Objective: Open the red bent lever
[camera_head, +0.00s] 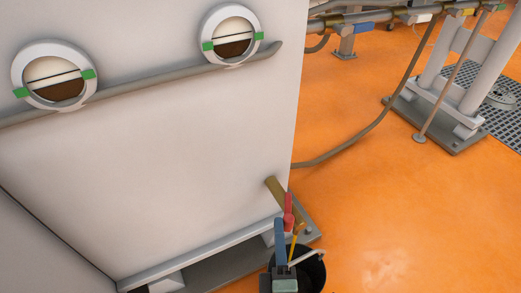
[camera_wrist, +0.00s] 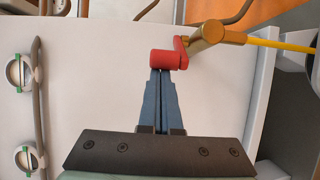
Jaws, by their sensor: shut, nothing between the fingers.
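The red bent lever (camera_head: 289,211) sits at the end of a brass pipe (camera_head: 272,187) low on the white cabinet's right edge. In the wrist view the red lever (camera_wrist: 167,59) has a thick red end toward the left and a bend up to the brass pipe (camera_wrist: 208,38) on the right. My gripper (camera_wrist: 160,73) has its blue fingers shut and empty. Their tips are right at the lever's red end, and I cannot tell whether they touch. In the head view my gripper (camera_head: 280,220) is just left of the lever.
The white cabinet (camera_head: 160,165) fills the left, with two round gauges (camera_head: 231,35) and a grey pipe. A black bucket (camera_head: 311,267) stands below the lever, partly hidden by my arm. A yellow rod (camera_wrist: 270,43) extends from the brass pipe.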

